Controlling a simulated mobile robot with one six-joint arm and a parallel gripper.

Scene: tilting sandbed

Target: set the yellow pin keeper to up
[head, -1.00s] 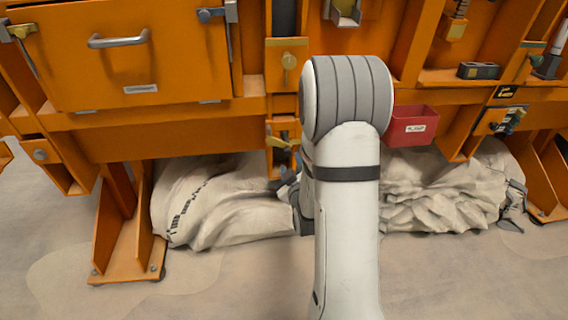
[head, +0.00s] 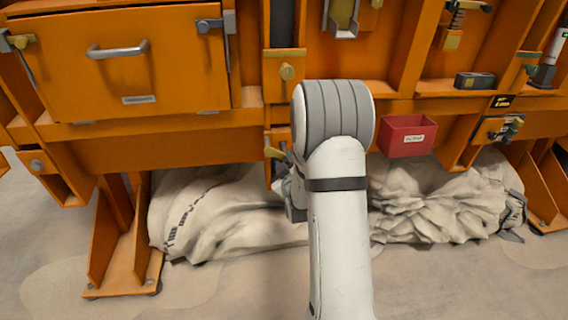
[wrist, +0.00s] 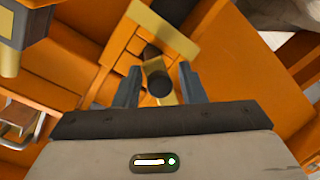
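In the wrist view, a yellow lever-like piece with a dark round end (wrist: 158,82), which looks like the yellow pin keeper, lies between my fingertips. It is mounted on a yellow plate (wrist: 165,35) on an orange post. My gripper (wrist: 159,85) is open, with one finger on each side of this piece; I cannot tell whether either touches it. In the head view, a small yellow piece (head: 275,153) shows low on the central orange post, just left of my arm. My arm hides most of my gripper and the area around it there.
A red bin (head: 407,136) hangs right of my arm. Crumpled pale cloth (head: 225,205) lies under the orange frame. A drawer front with a handle (head: 117,49) is at left. The floor in front is clear.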

